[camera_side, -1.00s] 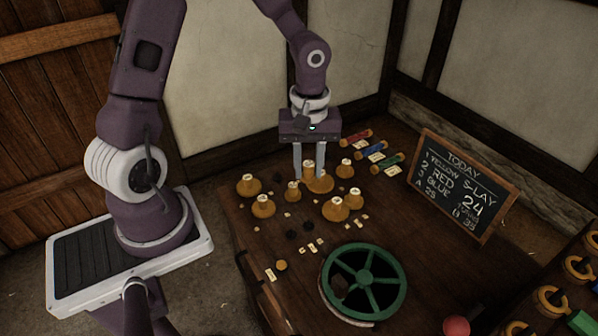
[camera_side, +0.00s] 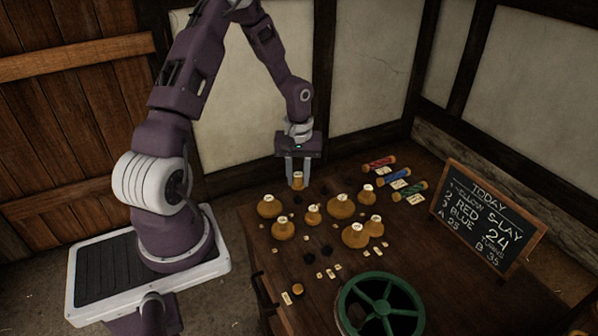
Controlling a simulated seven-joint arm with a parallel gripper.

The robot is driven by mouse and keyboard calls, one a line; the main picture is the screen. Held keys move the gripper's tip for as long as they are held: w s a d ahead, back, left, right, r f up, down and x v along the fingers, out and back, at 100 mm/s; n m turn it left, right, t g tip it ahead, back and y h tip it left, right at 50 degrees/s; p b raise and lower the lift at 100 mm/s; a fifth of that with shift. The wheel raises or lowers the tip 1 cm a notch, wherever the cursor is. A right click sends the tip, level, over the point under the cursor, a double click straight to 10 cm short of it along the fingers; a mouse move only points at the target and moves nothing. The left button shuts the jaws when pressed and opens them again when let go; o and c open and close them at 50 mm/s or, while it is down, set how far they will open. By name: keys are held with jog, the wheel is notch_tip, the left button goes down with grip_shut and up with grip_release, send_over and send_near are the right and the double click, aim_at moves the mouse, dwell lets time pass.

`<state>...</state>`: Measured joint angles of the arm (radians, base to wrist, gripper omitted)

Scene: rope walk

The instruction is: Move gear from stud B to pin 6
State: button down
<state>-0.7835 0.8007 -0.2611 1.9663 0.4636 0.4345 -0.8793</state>
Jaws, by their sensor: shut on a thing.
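My gripper (camera_side: 298,180) is shut on a small yellow-brown gear (camera_side: 297,181), its pale label facing up. It holds this gear near the back left edge of the bench, apart from the other gears. Several similar gears stand to its front and right, among them a wide one (camera_side: 341,208), a small one (camera_side: 313,216), one at the left (camera_side: 269,207) and one at the front (camera_side: 355,237). Small dark pieces (camera_side: 326,251) lie in front of them. The labels are too small to read, so I cannot tell stud B or pin 6.
A green spoked wheel (camera_side: 380,308) lies at the bench front. Red, blue and green spools (camera_side: 396,179) lie at the back right. A chalkboard (camera_side: 487,218) stands at the right. Small label tags (camera_side: 330,273) dot the bench (camera_side: 440,270).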

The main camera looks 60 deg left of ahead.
aim_at(298, 189)
jog(key=shift+f, duration=1.7)
jog(key=shift+f, duration=0.5)
jog(key=c, duration=1)
grip_release()
jog(key=shift+c, duration=0.2)
jog(key=shift+r, duration=4)
